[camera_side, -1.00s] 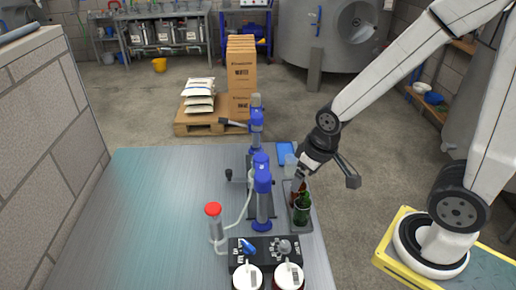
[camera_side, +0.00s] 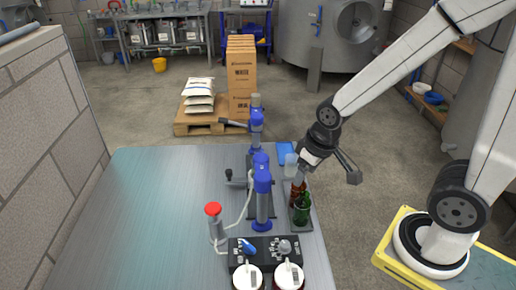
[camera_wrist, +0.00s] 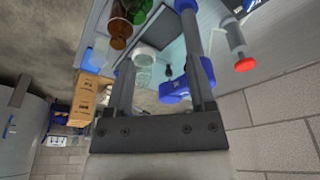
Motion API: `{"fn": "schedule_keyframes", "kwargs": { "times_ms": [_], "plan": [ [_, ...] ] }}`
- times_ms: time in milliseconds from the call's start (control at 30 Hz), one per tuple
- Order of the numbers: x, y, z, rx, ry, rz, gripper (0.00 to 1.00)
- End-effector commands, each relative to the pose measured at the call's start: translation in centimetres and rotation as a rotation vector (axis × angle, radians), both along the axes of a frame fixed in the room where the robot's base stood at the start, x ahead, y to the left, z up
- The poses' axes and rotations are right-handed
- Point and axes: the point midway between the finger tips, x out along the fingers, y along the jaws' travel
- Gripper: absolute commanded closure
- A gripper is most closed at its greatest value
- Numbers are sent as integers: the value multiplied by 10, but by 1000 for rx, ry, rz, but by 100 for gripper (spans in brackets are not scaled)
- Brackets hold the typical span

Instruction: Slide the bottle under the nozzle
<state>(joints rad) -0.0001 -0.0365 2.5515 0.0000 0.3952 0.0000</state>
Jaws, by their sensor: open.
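A brown bottle (camera_side: 297,193) and a green bottle (camera_side: 303,211) stand upright on a grey tray at the table's right edge; the brown one (camera_wrist: 121,30) and green one (camera_wrist: 138,9) also show in the wrist view. A clear glass vessel (camera_side: 290,166) is behind them; in the wrist view this glass (camera_wrist: 145,62) appears between my fingers, contact unclear. My gripper (camera_side: 301,164) is open, beside the glass and behind the brown bottle; its fingers (camera_wrist: 158,68) show in the wrist view. The blue and grey filler (camera_side: 262,192) stands left of the bottles. Its nozzle tip is not clear.
A red-capped post (camera_side: 213,212) with a hose stands left of the filler. A black control box (camera_side: 240,260) and two jars are in front. A blue item (camera_side: 286,152) lies at the back right edge. The table's left (camera_side: 140,220) is clear.

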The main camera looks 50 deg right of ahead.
Motion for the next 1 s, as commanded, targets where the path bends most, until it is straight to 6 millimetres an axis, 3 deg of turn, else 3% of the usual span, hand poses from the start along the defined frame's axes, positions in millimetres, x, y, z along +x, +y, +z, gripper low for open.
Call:
{"fn": "schedule_keyframes", "kwargs": {
  "times_ms": [467, 1000],
  "plan": [
    [0, 0, 41, 0, -3, 0, 30],
    [50, 0, 53, -3, 37, 1, 30]
  ]
}}
